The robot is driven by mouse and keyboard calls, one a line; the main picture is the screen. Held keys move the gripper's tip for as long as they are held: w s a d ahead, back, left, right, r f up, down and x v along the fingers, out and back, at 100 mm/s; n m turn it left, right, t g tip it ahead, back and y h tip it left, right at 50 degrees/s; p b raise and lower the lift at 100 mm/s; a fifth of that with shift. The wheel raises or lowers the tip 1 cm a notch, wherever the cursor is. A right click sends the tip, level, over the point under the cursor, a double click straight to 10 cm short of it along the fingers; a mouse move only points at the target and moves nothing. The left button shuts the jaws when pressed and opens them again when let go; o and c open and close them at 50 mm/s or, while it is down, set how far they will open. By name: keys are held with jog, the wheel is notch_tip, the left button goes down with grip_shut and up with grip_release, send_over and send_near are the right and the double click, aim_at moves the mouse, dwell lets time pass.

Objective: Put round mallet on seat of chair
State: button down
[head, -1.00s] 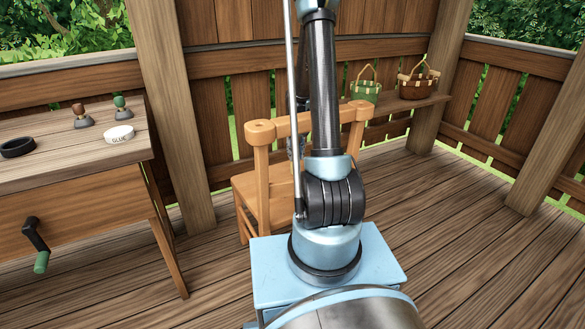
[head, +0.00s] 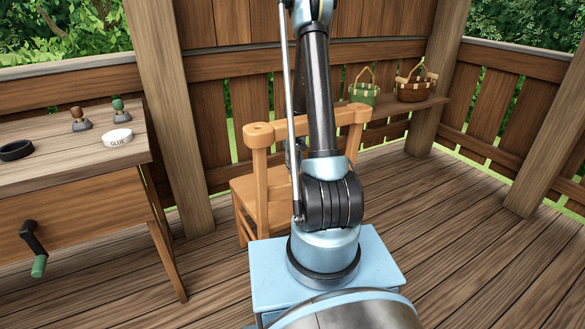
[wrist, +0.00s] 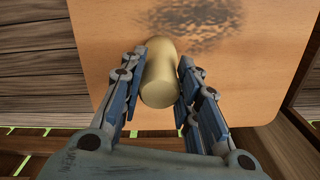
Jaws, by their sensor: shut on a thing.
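The round mallet (wrist: 160,76), a smooth cream-coloured rounded piece, is between the two fingers of my gripper (wrist: 160,62) in the wrist view. My gripper is shut on it. Mallet and fingers are over the orange-brown seat (wrist: 105,28) of the chair, near one edge of it. I cannot tell whether the mallet touches the seat. In the head view the wooden chair (head: 260,190) stands behind my arm, which covers part of its back and seat. The gripper and mallet are hidden there.
A workbench (head: 80,205) with a crank (head: 34,250) stands at the left, holding a glue tub (head: 117,137) and small stamps. A green basket (head: 364,93) and a brown basket (head: 415,88) sit on a rear ledge. Floor at the right (head: 450,230) is clear.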

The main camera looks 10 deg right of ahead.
jog(key=c, duration=1.2)
grip_release()
jog(key=shift+r, duration=0.1)
notch_tip(320, 180, up, 12)
